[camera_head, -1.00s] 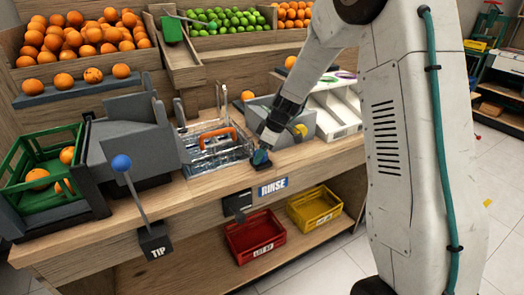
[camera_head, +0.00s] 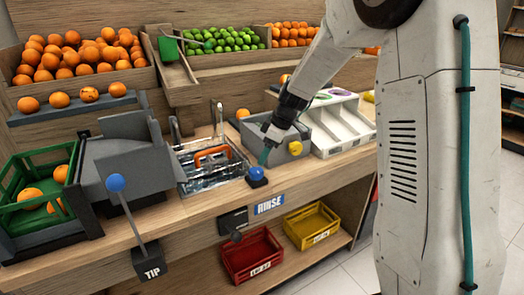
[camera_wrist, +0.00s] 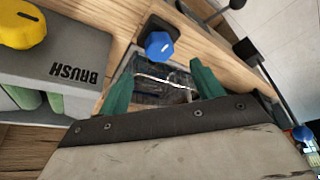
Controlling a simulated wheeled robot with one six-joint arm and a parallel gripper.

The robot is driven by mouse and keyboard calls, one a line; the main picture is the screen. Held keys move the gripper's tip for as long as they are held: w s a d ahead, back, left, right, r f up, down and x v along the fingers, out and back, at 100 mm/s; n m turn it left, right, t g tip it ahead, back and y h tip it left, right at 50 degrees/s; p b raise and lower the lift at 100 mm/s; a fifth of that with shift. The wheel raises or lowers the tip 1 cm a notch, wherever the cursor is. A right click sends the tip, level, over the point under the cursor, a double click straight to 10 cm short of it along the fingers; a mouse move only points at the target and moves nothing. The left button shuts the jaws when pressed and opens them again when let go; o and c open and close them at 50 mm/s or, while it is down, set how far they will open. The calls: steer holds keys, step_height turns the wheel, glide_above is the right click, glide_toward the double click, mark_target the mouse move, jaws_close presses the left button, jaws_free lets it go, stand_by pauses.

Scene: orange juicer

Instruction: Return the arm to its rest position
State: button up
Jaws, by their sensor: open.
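My gripper (camera_head: 264,157) is at the end of my arm, just above a blue knob (camera_head: 256,174) at the counter's front edge. In the wrist view its two green fingers (camera_wrist: 163,82) stand apart with nothing held between them. The blue knob (camera_wrist: 159,46) shows beyond the fingertips there, with a visible gap. My arm reaches down from the upper right of the head view, bent over the counter.
A wire basket with an orange handle (camera_head: 212,155) sits in the sink left of my gripper. The grey brush box (camera_wrist: 60,50) with a yellow knob stands close beside it. A lever with a blue ball (camera_head: 115,183) and a green crate (camera_head: 35,202) are further left.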

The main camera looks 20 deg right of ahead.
steer(key=s+a+r+m+h, duration=0.1)
steer(key=s+r+m, duration=0.2)
steer(key=s, duration=0.9)
steer(key=s+a+r+m+g+h, duration=0.1)
steer(key=s+a+r+m, duration=0.1)
steer(key=s, duration=1.1)
steer(key=s+a+r+m+h, duration=0.1)
steer(key=s+r+m, duration=0.4)
steer(key=s, duration=0.7)
steer(key=shift+s+a+r, duration=0.4)
steer(key=shift+a+r, duration=0.2)
steer(key=shift+a, duration=0.15)
